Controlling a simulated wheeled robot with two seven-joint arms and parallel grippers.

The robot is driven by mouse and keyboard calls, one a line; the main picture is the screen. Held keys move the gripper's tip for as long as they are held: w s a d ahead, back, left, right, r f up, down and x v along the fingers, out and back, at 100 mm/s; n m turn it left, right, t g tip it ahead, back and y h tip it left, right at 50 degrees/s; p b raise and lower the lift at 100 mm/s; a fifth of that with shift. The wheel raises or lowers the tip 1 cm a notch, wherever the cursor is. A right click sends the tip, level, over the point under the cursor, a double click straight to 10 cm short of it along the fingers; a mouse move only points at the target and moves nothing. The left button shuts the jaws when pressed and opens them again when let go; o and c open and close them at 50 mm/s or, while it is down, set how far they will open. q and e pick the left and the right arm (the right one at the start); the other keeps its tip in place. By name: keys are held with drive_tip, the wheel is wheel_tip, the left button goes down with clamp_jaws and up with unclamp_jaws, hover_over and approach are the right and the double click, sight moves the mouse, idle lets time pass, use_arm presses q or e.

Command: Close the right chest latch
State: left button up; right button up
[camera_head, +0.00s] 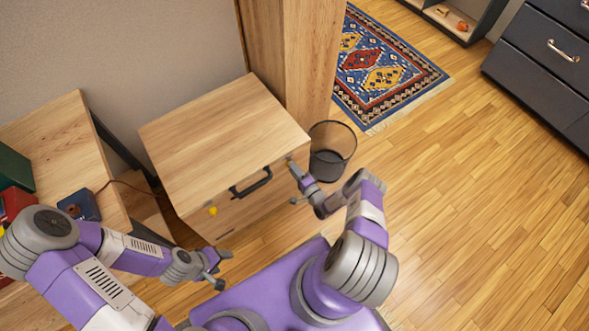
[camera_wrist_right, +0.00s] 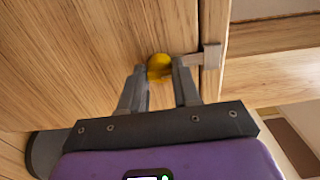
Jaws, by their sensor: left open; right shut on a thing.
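The wooden chest (camera_head: 222,135) stands against the wall with its lid down and a black handle (camera_head: 251,183) on its front. A yellow latch knob (camera_head: 212,210) shows at the front's left end. In the right wrist view, the right latch has a yellow knob (camera_wrist_right: 159,66) and a grey metal part (camera_wrist_right: 207,57) beside it at a wood edge. My right gripper (camera_head: 292,166) is at the chest's front right corner, its fingers shut around that knob, which it hides in the head view. My left gripper (camera_head: 222,268) is open and empty, low in front of the chest.
A dark mesh bin (camera_head: 332,150) stands close to the chest's right side, near my right gripper. A wooden desk (camera_head: 60,150) with small boxes is at the left. A tall wooden cabinet (camera_head: 305,60) is behind the chest. Floor at the right is clear.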

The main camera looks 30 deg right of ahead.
idle(0.4)
drive_tip(key=o, duration=1.1)
drive_tip(key=shift+c, duration=0.2)
drive_tip(key=s+p, duration=0.2)
drive_tip(key=s, duration=0.5)
drive_tip(key=shift+s+d, duration=0.35)
